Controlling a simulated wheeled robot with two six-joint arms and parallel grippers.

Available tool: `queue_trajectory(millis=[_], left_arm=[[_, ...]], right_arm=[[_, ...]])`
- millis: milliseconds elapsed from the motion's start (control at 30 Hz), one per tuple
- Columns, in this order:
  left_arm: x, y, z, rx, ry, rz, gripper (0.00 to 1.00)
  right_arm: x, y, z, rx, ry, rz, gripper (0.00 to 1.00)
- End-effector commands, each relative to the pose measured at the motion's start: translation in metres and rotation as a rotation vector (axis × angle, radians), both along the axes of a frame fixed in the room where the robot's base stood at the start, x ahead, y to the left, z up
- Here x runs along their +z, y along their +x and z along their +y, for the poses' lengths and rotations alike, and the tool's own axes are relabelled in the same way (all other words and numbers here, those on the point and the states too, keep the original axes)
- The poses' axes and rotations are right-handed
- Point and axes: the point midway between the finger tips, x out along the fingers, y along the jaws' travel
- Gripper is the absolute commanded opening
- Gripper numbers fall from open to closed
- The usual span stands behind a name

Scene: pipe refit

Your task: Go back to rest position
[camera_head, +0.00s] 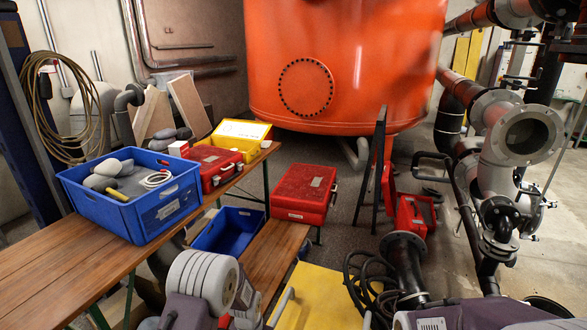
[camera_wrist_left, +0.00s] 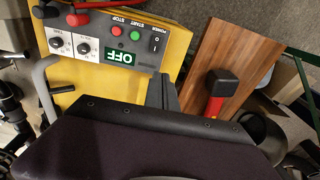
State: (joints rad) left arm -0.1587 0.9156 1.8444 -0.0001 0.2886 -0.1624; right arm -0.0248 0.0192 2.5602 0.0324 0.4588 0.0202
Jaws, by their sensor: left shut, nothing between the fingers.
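My left gripper (camera_wrist_left: 162,92) shows in the left wrist view as dark fingers pressed together, with nothing between them. It is beside the yellow control box (camera_wrist_left: 120,40), which carries knobs, START and STOP buttons and a green OFF sign. My left arm, with grey rounded links, shows at the bottom of the head view; its fingertips cannot be made out there. A purple-grey link of my right arm lies at the bottom right edge of the head view. My right gripper is out of view.
A blue crate (camera_head: 140,215) stands on the wooden table (camera_head: 45,270). Red toolboxes (camera_head: 304,190), a blue bin (camera_head: 228,228), black hoses (camera_head: 370,285) and large pipes (camera_head: 520,135) surround the floor space.

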Motion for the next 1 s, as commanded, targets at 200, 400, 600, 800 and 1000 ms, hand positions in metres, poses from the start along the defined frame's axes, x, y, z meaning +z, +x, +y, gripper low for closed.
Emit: queue_trajectory(millis=[200,400,600,800,1000], left_arm=[[0.191,-0.004,0.032,0.110,-0.029,-0.182,0.00],[0.258,-0.096,0.053,0.245,-0.044,-0.160,0.00],[0.235,-0.159,0.053,0.317,-0.034,-0.022,0.00],[0.234,-0.163,0.053,0.345,-0.035,-0.004,0.00],[0.234,-0.163,0.053,0.345,-0.035,-0.004,0.00]], right_arm=[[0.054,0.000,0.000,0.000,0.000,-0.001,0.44],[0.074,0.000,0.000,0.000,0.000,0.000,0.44],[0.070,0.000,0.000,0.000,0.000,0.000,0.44],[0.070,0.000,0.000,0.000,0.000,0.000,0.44],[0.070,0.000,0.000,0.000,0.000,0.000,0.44]])
